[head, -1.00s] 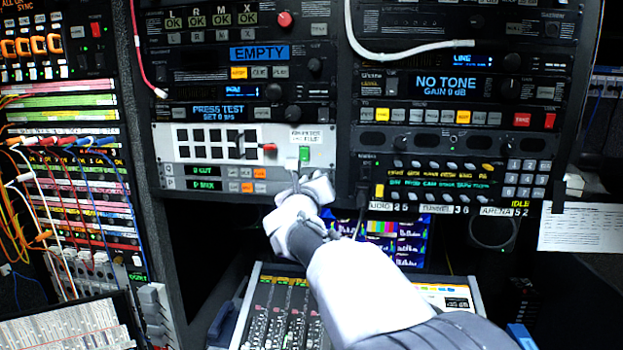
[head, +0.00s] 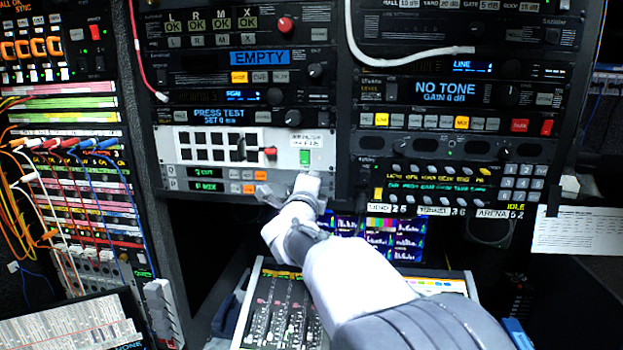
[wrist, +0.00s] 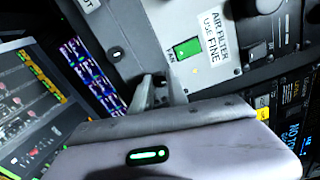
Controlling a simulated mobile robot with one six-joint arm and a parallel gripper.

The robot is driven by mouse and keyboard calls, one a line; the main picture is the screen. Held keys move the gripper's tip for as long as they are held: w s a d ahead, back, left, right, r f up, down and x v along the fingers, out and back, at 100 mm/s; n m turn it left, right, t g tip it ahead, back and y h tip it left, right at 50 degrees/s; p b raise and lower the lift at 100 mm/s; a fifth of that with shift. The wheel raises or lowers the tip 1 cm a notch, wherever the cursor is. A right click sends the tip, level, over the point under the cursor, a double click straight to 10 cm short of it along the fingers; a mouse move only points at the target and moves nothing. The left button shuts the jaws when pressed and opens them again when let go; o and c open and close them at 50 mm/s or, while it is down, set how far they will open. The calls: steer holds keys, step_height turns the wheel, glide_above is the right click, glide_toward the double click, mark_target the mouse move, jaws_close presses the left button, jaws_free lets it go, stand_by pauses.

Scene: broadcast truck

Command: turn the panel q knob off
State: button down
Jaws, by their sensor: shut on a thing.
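Two slim grey strips sit low in the left rack, with small displays and orange-lit buttons. The upper one, panel q (head: 215,172), appears marked Q, and the lower strip (head: 215,187) appears marked P. My gripper (head: 268,194) is at their right end, its fingers pointing left. In the wrist view my gripper (wrist: 157,92) is shut on a small dark knob (wrist: 156,79) at the grey panel face. The fingers hide most of the knob, so its setting and which strip it belongs to cannot be told.
Just above is a white panel (head: 285,140) with a green-lit fan switch (head: 305,157) and a red knob (head: 270,153). A mixing desk (head: 285,310) and a monitor (head: 385,235) lie below. A white cable (head: 400,54) hangs across the right rack.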

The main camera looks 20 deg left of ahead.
steer(key=shift+d+f+n+t+p, duration=0.15)
steer(key=shift+n+p, duration=3.25)
steer(key=shift+n, duration=4.4)
steer(key=shift+a+f+n+t+p, duration=0.15)
steer(key=shift+n+p, duration=3.25)
steer(key=shift+n, duration=4.4)
steer(key=shift+d, duration=0.1)
steer(key=c, duration=1.3)
jaws_free()
steer(key=shift+r, duration=0.15)
steer(key=shift+s, duration=0.1)
